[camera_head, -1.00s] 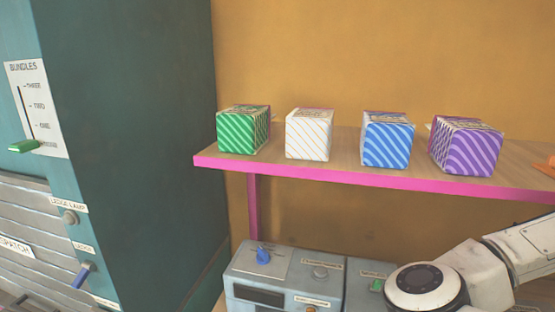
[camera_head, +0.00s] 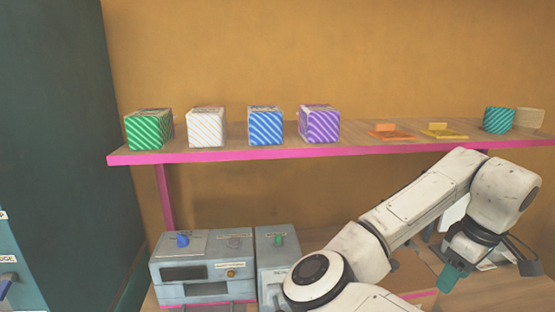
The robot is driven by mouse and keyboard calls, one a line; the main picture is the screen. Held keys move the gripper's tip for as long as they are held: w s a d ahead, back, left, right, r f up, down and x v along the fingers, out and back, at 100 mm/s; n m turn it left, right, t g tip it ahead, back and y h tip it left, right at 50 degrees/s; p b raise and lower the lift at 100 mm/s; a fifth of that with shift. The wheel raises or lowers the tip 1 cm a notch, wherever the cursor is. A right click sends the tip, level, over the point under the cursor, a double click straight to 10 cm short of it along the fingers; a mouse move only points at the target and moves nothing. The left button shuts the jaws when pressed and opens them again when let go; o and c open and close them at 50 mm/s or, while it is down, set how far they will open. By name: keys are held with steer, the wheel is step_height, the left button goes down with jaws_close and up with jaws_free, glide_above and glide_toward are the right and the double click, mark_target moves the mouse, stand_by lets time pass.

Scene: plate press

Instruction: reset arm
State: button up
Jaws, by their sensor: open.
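My white arm (camera_head: 425,202) reaches from the lower middle up to the right and bends downward at its far end. My gripper (camera_head: 488,268) is at the lower right, below the shelf front, pointing down. It is open. A teal-green piece (camera_head: 449,277) shows at its left side and a dark finger (camera_head: 528,263) at its right. I cannot tell whether the teal piece is a finger pad or something behind it. I see nothing clearly held between the fingers.
Grey control boxes (camera_head: 205,268) stand below. A dark teal cabinet (camera_head: 60,150) is at left.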

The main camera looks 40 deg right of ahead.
steer(key=w+a+f+t+h, duration=0.2)
steer(key=w+f+h, duration=0.3)
steer(key=w+h, duration=0.25)
steer(key=a+f+y, duration=0.2)
steer(key=a+f, duration=0.2)
steer(key=a, duration=0.3)
steer(key=w+a+f+n+t+y, duration=0.1)
steer(key=a+f+y, duration=0.1)
steer(key=a+f, duration=0.3)
steer(key=a+f+n+y, duration=0.1)
steer(key=a+f, duration=0.3)
steer(key=a, duration=0.5)
steer(key=shift+w+a+f+t+y, duration=0.25)
steer(key=shift+w+f+t+y, duration=0.15)
steer(key=shift+y, duration=0.25)
steer(key=s+a+f+y, duration=0.2)
steer(key=s+a+f, duration=0.15)
steer(key=a, duration=0.35)
steer(key=s+d+f+g, duration=0.2)
steer(key=s+f+g, duration=0.2)
steer(key=s, duration=0.6)
steer(key=shift+f+m, duration=0.3)
steer(key=shift+f, duration=0.4)
